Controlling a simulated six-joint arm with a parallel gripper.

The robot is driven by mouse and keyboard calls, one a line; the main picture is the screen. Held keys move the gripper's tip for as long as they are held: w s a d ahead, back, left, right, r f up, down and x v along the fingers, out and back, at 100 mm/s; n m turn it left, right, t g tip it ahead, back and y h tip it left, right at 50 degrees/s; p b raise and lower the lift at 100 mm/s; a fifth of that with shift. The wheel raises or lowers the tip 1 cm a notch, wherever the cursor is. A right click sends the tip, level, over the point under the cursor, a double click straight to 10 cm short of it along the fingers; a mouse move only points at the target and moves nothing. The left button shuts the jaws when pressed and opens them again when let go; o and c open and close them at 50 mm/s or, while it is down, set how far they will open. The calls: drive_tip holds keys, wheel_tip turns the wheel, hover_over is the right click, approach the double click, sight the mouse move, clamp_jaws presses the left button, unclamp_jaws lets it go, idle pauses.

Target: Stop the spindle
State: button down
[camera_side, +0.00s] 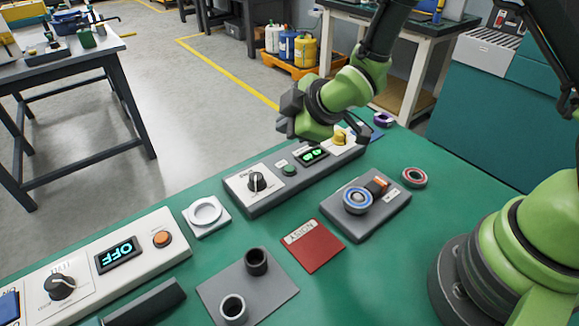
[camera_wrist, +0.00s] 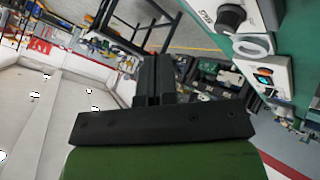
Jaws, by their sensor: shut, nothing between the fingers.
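A grey test block (camera_side: 384,212) on the green bench carries a round blue-ringed part (camera_side: 357,199) and an orange-and-black piece, likely the spindle unit. In the wrist view my gripper (camera_wrist: 155,75) is shut and empty.
A white box (camera_side: 90,270) at left has a display (camera_side: 118,254) reading OFF, an orange button (camera_side: 162,239) and a black knob (camera_side: 60,286).

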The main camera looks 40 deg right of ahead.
sight(289, 170)
drive_tip(key=shift+f, duration=3.4)
drive_tip(key=shift+f, duration=0.4)
drive_tip(key=shift+f, duration=0.4)
drive_tip(key=shift+r, duration=0.85)
drive_tip(key=shift+r, duration=2.45)
